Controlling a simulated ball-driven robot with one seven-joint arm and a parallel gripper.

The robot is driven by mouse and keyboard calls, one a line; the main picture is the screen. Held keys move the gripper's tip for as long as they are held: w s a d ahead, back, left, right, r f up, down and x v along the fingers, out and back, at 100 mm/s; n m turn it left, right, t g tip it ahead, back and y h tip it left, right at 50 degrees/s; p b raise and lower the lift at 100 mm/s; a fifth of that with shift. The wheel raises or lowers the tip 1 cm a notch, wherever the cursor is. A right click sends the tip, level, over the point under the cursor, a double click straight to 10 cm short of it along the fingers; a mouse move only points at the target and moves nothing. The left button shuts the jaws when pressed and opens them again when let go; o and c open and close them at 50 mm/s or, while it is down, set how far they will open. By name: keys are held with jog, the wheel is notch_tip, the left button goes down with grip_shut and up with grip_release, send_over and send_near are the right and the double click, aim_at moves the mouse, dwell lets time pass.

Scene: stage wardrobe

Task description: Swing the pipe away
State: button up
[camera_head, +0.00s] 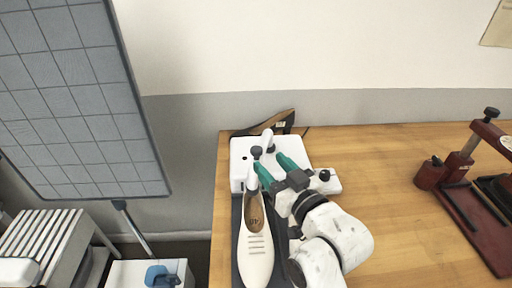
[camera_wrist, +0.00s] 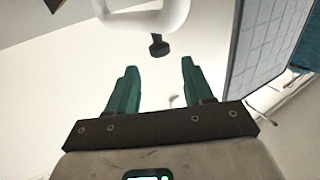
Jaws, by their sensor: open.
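A white device (camera_head: 240,150) stands at the left end of the wooden table. A short white rounded piece (camera_head: 267,137), which may be the pipe, rises from its top beside a dark knob (camera_head: 257,152). In the wrist view a white curved, loop-like part (camera_wrist: 172,18) with a dark knob (camera_wrist: 158,46) lies beyond my fingertips. I cannot tell for sure which part is the pipe. My gripper (camera_head: 268,162) is over the device with its green fingers apart. In the wrist view my gripper (camera_wrist: 158,70) has nothing between the fingers. My arm hides part of the device.
A white shoe (camera_head: 256,260) lies on a dark strip in front of the device. A dark red press (camera_head: 465,190) stands at the right. A grey gridded panel (camera_head: 75,95) stands at the left. The table (camera_head: 385,165) between device and press is clear.

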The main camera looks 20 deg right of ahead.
aim_at(257, 149)
jog(key=w, duration=0.4)
jog(key=w+a+p, duration=0.1)
jog(key=w, duration=0.2)
grip_shut()
dwell(0.4)
jog(key=shift+r, duration=0.1)
